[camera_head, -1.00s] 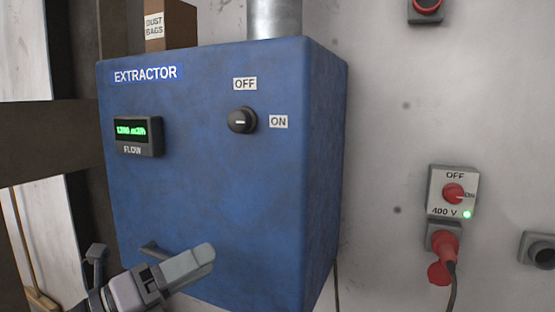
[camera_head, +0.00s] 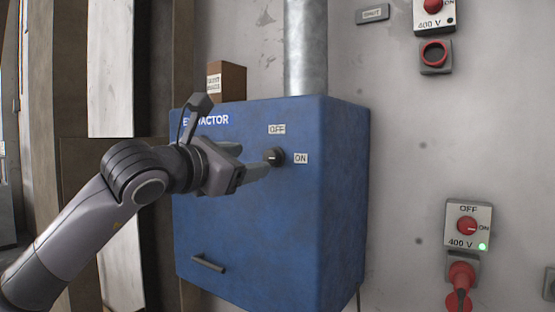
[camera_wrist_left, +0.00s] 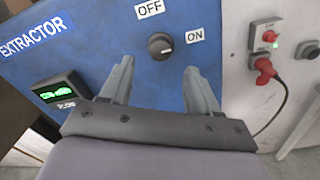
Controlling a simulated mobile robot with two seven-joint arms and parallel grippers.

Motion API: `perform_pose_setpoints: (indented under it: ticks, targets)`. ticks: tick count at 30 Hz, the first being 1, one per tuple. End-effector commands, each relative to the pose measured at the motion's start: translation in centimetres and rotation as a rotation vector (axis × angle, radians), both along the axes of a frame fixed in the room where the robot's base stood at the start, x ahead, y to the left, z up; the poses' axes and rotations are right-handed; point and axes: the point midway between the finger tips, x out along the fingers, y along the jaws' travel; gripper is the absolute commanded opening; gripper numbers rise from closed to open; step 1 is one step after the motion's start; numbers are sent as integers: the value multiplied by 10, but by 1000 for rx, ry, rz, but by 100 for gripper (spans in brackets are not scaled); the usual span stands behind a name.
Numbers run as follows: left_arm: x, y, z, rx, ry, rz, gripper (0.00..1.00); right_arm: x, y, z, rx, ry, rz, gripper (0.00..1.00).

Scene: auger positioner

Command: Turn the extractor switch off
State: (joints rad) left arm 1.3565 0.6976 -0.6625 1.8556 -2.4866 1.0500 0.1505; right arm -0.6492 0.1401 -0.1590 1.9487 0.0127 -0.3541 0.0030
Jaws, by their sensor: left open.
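The extractor (camera_head: 270,230) is a blue box on the wall. Its switch, a black round knob (camera_head: 274,157), sits on the front face, with an OFF label (camera_head: 277,129) above it and an ON label (camera_head: 301,158) to its right. The knob's white mark points toward ON. My left gripper (camera_head: 253,161) is in front of the box, its fingertips close to the knob. In the left wrist view the knob (camera_wrist_left: 160,45) shows beyond and between the two open, empty fingers (camera_wrist_left: 158,78). I cannot tell whether a finger touches it. My right gripper is not in view.
A lit green flow display (camera_wrist_left: 62,91) is on the box; my arm hides it in the head view. A red 400 V switch (camera_head: 467,226) with a red plug (camera_head: 460,276) is on the wall to the right. A metal duct (camera_head: 306,50) rises from the box.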

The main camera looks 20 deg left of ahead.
Motion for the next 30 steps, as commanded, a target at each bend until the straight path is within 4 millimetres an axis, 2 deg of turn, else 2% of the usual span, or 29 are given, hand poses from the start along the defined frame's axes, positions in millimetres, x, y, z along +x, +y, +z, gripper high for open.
perform_pose_setpoints:
  ticks: [13, 18, 26, 29, 30]
  targets:
    - [55, -19, 2, -2, 3, -6, 61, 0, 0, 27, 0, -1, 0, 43]
    - [62, -22, 0, -1, 1, -6, 61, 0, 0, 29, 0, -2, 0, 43]
    - [63, -22, -1, -1, 0, -7, 61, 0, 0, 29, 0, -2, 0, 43]
    - [63, -22, -1, -1, 1, -6, 32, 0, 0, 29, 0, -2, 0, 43]
    - [63, -22, -1, -1, 1, -6, 19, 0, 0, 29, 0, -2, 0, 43]
